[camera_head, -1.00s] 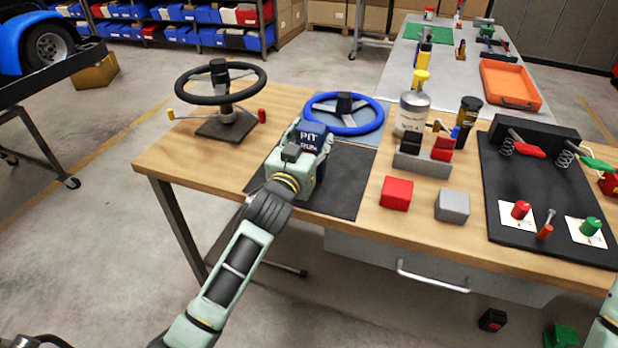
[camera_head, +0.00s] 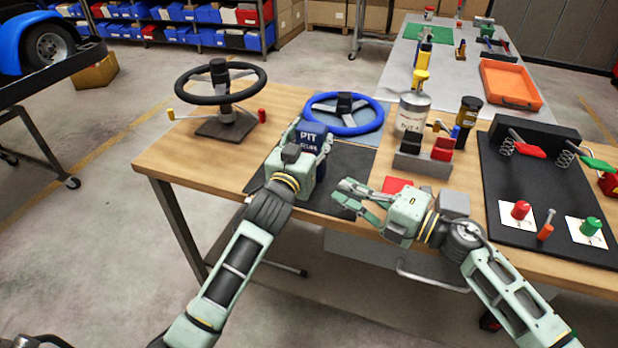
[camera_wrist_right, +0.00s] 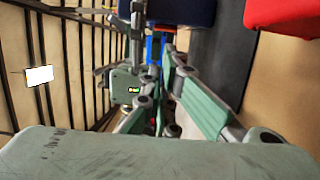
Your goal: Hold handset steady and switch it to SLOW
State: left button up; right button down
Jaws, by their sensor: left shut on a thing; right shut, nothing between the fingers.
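The handset (camera_head: 313,134) is a dark blue box with white "PIT" lettering, upright over the black mat (camera_head: 352,165) on the wooden bench. My left gripper (camera_head: 310,150) is shut on it from the near side and hides its lower part. My right gripper (camera_head: 345,192) is shut and empty, to the right of and nearer than the handset, with its fingers pointing left. Its fingers also show in the right wrist view (camera_wrist_right: 168,112). The handset's switch and its setting cannot be made out.
A red block (camera_head: 394,184) and a grey block (camera_head: 455,203) lie partly behind my right arm. A blue steering wheel (camera_head: 344,128) stands behind the handset, a black one (camera_head: 221,98) to the left. A black pedal board (camera_head: 520,185) lies at right.

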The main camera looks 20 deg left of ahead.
aim_at(312, 152)
jog(key=shift+s+a+f, duration=0.1)
jog(key=shift+s+f, duration=0.15)
jog(key=shift+f, duration=0.4)
jog(key=x, duration=1)
